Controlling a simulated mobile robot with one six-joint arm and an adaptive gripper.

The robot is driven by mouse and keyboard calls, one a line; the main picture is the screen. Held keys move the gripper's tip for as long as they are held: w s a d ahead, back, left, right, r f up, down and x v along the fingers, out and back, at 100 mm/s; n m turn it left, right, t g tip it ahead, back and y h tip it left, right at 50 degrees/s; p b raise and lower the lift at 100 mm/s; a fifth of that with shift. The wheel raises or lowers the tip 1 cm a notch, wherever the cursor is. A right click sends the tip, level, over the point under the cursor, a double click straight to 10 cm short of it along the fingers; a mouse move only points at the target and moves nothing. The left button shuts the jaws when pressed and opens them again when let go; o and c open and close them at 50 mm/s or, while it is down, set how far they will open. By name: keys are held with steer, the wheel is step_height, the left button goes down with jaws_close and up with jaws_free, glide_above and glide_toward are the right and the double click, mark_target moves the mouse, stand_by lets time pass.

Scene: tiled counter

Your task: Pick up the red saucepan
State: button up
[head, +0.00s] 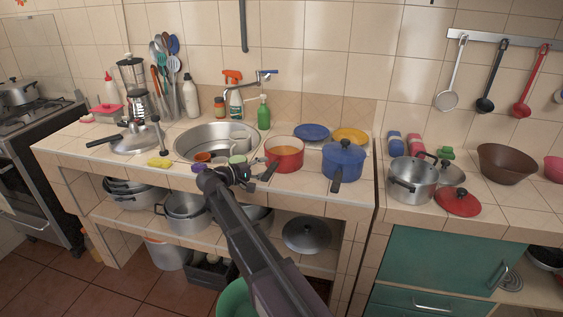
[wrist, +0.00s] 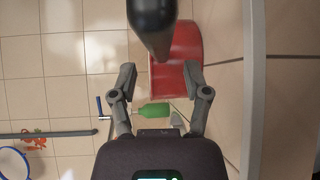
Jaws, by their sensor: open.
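The red saucepan (head: 288,161) stands on the tiled counter, right of the sink, in the head view. Its dark handle (head: 268,172) points toward the front left. My gripper (head: 246,177) is just left of this handle, near the counter's front edge. In the wrist view my gripper (wrist: 160,77) is open, with nothing between its fingers. The red side of the saucepan (wrist: 179,68) shows beyond the fingertips, and its dark handle (wrist: 152,22) comes toward the camera at the top. I cannot tell whether the fingers touch the pan.
A blue pot (head: 343,164) stands close on the pan's right. A green bottle (head: 263,112) stands behind the sink.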

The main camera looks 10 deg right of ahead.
mark_target(271, 164)
steer(key=shift+x, duration=1.65)
steer(key=shift+f, duration=0.1)
jaws_close()
